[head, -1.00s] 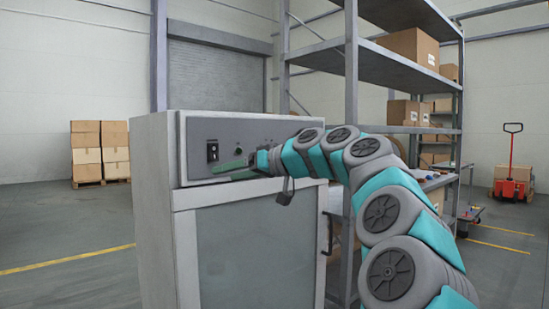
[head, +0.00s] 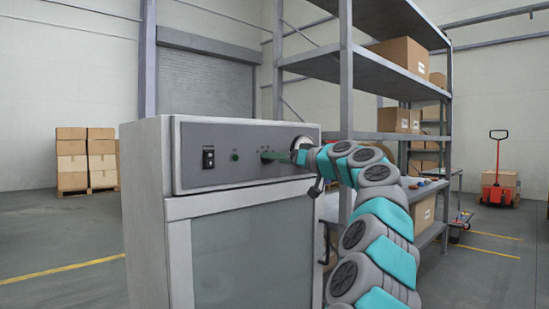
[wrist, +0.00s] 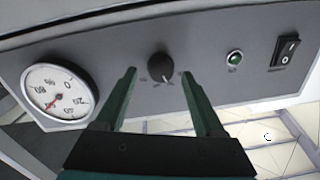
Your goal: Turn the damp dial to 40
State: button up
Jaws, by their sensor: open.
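The dial is a black round knob (wrist: 160,67) on the grey control panel, with a pale pointer line and small marks around it that are too small to read. In the wrist view, which is turned over, it stands between the tips of my green fingers. My gripper (wrist: 158,76) is open, one finger on each side of the knob, and I cannot tell whether either touches it. In the head view my gripper (head: 279,157) reaches the panel from the right and partly hides the knob.
On the same panel are a round white gauge (wrist: 57,92) with a red needle, a green lamp (wrist: 234,58) and a black rocker switch (wrist: 286,50). The panel tops a grey cabinet (head: 180,250). A tall shelf rack (head: 346,110) stands behind my arm.

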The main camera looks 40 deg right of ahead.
jog(key=shift+w+a, duration=0.15)
jog(key=shift+w, duration=0.65)
grip_shut()
